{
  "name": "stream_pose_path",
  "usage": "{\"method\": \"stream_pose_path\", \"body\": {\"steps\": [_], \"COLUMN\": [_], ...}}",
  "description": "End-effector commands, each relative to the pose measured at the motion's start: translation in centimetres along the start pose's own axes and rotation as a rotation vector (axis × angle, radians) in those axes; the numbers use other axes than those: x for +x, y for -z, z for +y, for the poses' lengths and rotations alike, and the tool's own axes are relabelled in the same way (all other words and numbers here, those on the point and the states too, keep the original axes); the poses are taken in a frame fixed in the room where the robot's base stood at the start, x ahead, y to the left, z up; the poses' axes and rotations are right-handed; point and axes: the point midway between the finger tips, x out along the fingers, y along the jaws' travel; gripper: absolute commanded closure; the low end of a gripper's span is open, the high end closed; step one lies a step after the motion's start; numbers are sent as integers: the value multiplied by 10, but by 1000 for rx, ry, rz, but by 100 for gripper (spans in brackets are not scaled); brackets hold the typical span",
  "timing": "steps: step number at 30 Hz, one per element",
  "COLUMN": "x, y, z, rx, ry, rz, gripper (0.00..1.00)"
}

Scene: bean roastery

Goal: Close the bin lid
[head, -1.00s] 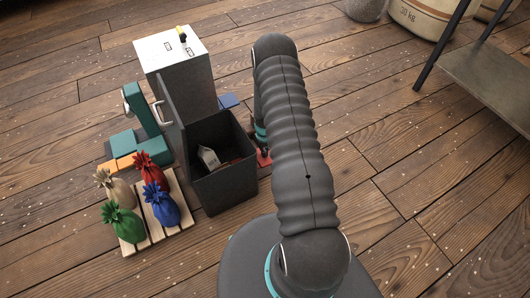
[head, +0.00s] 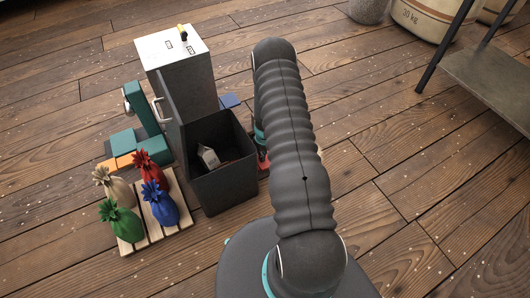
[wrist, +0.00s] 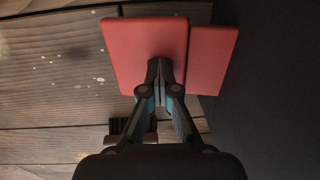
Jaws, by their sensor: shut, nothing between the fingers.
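The dark bin (head: 222,190) stands open on the floor in the middle of the head view. Its lid (head: 172,118) stands steeply upright at the bin's left side, with a pale handle (head: 159,110) on its outer face. A small house-shaped pale item (head: 209,157) and a brownish piece lie inside. My gripper (wrist: 159,66) is shut and empty in the wrist view, over or against red blocks (wrist: 148,45). A dark surface to its right looks like the bin's wall (wrist: 280,90). In the head view my arm mostly hides the gripper, right of the bin.
A grey cabinet with a white top (head: 172,47) stands behind the bin. A slatted pallet (head: 150,225) with several coloured sacks and teal blocks (head: 150,140) lie left of it. A metal shelf (head: 490,85) is at right.

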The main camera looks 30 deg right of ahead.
Motion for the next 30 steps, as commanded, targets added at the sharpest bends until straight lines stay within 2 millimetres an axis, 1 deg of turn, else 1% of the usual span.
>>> {"method": "stream_pose_path", "body": {"steps": [1,16,17,18,20,21,23,24,26,27,28,29,30], "x": [5,6,6,6,6,6,6,6,5,4,4,4,4], "y": [-4,-5,-6,-6,-6,-6,-6,-5,-5,-4,-4,-4,-4], "z": [-2,-2,-2,-2,-2,-2,-2,-2,-2,-2,-1,-1,0], "rx": [-1,-1,-1,-1,-1,-1,-1,-1,0,0,0,1,1], "ry": [3,4,4,5,5,5,5,4,4,4,3,3,3], "rz": [-9,-12,-12,-12,-12,-13,-12,-12,-11,-10,-9,-8,-8], "gripper": [100,100,95,85,70,60,45,35,20,10,2,0,0]}}
